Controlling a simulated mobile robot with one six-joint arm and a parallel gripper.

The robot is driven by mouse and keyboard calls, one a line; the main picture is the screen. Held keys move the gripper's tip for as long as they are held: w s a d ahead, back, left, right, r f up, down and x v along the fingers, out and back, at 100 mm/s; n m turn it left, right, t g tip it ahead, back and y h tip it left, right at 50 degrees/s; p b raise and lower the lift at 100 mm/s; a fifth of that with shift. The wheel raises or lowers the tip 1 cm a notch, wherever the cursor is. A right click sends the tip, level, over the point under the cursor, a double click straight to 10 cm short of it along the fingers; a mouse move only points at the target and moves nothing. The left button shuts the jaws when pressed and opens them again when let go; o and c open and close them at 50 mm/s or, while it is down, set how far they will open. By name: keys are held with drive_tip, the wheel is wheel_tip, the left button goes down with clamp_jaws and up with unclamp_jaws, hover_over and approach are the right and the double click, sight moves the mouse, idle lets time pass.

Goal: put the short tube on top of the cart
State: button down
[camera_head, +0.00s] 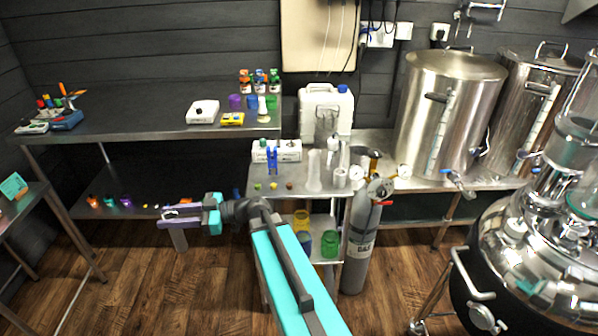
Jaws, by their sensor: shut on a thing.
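My gripper (170,214) is stretched out to the left of the cart, in front of the long bench. It is shut on a greyish tube (179,240), taken to be the short tube. The tube hangs roughly upright below the jaws, with a pale rim between the fingers, clear of any surface. The small metal cart (293,174) stands to the right of the gripper. My arm hides part of its lower left side.
The cart top carries clear cylinders (314,170), a blue stand (271,158), a white box (288,150) and small coloured pieces along its front. A grey gas cylinder (358,245) stands at its right. Jars (329,243) sit on its lower shelf. The long bench (130,125) lies behind.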

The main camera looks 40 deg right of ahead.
drive_tip(key=w+d+r+m+t+h, duration=0.1)
drive_tip(key=w+d+r, duration=0.3)
drive_tip(key=d, duration=0.5)
drive_tip(key=w+d+r+t, duration=0.1)
drive_tip(key=d+r, duration=0.5)
drive_tip(key=d, duration=0.4)
drive_tip(key=w+d+r+m+t+h, duration=0.1)
drive_tip(key=w+d+r, duration=0.3)
drive_tip(key=d, duration=0.5)
drive_tip(key=s+d+r+m+t+h, duration=0.1)
drive_tip(key=s+d+r, duration=0.35)
drive_tip(key=d, duration=0.35)
drive_tip(key=s+d+r+m+t+h, duration=0.1)
drive_tip(key=s+d+r+h, duration=0.15)
drive_tip(key=d+r, duration=0.45)
drive_tip(key=s+d+r+m+t+h, duration=0.1)
drive_tip(key=s+d+r, duration=0.3)
drive_tip(key=d, duration=0.6)
drive_tip(key=s+d+f+p, duration=0.1)
drive_tip(key=s+d+f, duration=0.2)
drive_tip(key=f, duration=0.1)
drive_tip(key=shift+s+f+m, duration=0.25)
drive_tip(key=shift+s+m, duration=0.15)
wheel_tip(320, 180, down, 14)
drive_tip(key=p, duration=0.3)
drive_tip(key=shift+f, duration=0.1)
